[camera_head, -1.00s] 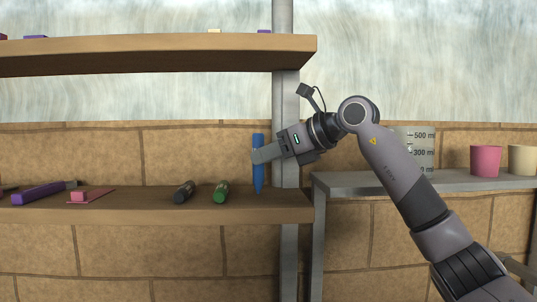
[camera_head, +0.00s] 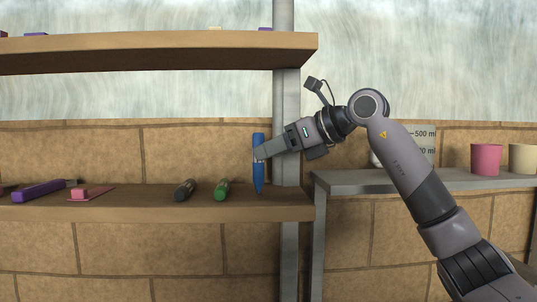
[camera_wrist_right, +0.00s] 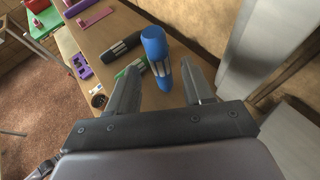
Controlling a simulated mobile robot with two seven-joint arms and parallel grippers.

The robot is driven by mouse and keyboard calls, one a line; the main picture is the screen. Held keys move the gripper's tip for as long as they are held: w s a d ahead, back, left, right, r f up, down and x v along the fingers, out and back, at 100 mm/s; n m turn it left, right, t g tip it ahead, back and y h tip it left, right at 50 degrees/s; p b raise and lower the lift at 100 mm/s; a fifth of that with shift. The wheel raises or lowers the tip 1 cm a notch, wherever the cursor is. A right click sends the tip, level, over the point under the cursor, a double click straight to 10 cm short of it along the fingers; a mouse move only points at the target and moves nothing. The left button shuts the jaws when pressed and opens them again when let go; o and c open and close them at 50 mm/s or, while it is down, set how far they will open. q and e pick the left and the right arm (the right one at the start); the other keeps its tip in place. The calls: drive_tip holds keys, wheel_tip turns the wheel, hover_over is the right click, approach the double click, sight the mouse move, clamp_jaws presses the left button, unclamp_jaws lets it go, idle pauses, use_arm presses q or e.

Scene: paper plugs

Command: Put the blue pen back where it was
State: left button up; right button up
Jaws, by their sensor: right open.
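The blue pen (camera_head: 259,181) stands upright near the right end of the lower wooden shelf, with its lower end at the shelf top. My right gripper (camera_head: 262,153) reaches it from the right at about mid-height. In the right wrist view, the blue pen (camera_wrist_right: 157,55) shows between the fingertips of my right gripper (camera_wrist_right: 163,78). The two fingers are spread, with a gap seen beside the pen. Whether a finger still touches it cannot be told. My left gripper is not in view.
A green pen (camera_head: 221,190) and a black pen (camera_head: 184,190) lie left of the blue one. A purple object (camera_head: 38,192) lies farther left. A metal post (camera_head: 287,240) rises behind the shelf. A grey side table (camera_head: 335,181) holds a pink cup (camera_head: 485,160) and a cream cup (camera_head: 522,160).

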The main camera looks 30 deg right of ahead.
drive_tip(key=b+v, duration=0.1)
drive_tip(key=v, duration=0.9)
drive_tip(key=shift+s, duration=0.15)
drive_tip(key=shift+d, duration=0.15)
